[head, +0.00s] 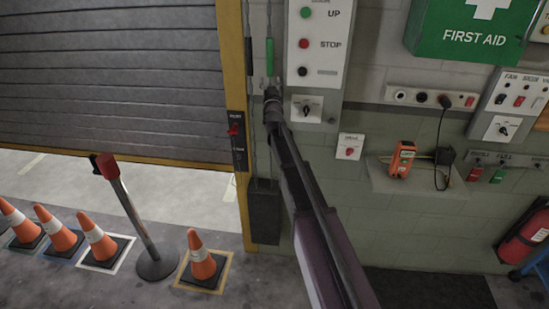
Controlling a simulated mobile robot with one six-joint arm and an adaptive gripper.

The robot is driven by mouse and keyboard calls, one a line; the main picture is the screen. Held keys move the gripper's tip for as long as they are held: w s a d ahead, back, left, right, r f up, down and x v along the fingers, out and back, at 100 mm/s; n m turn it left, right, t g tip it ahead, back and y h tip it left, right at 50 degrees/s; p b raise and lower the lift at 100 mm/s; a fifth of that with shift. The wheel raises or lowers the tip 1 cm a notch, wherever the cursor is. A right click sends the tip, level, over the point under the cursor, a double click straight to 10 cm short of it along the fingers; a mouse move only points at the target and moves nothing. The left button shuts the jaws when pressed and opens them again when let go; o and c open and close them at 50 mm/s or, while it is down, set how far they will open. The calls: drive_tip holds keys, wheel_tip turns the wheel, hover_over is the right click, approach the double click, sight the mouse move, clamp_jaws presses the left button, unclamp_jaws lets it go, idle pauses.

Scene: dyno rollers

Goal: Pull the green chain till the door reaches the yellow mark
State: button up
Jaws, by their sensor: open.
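The green chain grip (270,57) hangs upright beside the yellow door post. My gripper (271,93) is open, just below the green grip and near the hanging chain; whether it touches the chain is unclear. My arm comes up from the bottom of the picture. The grey slatted door (110,80) is partly raised, its yellowish bottom edge (150,159) a little above the floor. The post (232,50) is yellow; I cannot make out a separate yellow mark on it.
A dark grip (248,53) hangs left of the green one. The UP/STOP control panel (318,45) is close on the right. A dark box (264,212) sits below the chains. Several cones (202,262) and a red-topped post (135,220) stand at left.

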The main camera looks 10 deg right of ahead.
sight(270, 54)
drive_tip(key=shift+r+p, duration=5.35)
drive_tip(key=shift+r, duration=0.3)
drive_tip(key=b+v, duration=0.6)
drive_tip(key=v, duration=0.9)
drive_tip(key=s+f+n+g+y+b, duration=0.1)
drive_tip(key=s+f+g, duration=0.4)
drive_tip(key=f, duration=0.7)
drive_tip(key=s+a+f+n+g+y+b, duration=0.1)
drive_tip(key=s+f+g+b, duration=0.3)
drive_tip(key=f, duration=0.8)
drive_tip(key=shift+s+a+f+g+y+b, duration=0.35)
drive_tip(key=shift+s+g+y, duration=0.45)
drive_tip(key=shift+g, duration=1.1)
drive_tip(key=shift+s, duration=0.15)
drive_tip(key=s+d+f+g+b, duration=0.1)
drive_tip(key=s+f+g, duration=0.2)
drive_tip(key=s, duration=0.4)
drive_tip(key=s+d+f+g+h+b, duration=0.1)
drive_tip(key=s+f+g+b, duration=0.1)
drive_tip(key=s, duration=0.5)
drive_tip(key=s+d+f+m+g+b, duration=0.1)
drive_tip(key=s+f+g, duration=0.3)
drive_tip(key=s+f, duration=0.2)
drive_tip(key=shift+s+g+h, duration=0.3)
drive_tip(key=shift+s+g, duration=0.1)
drive_tip(key=shift+s, duration=0.05)
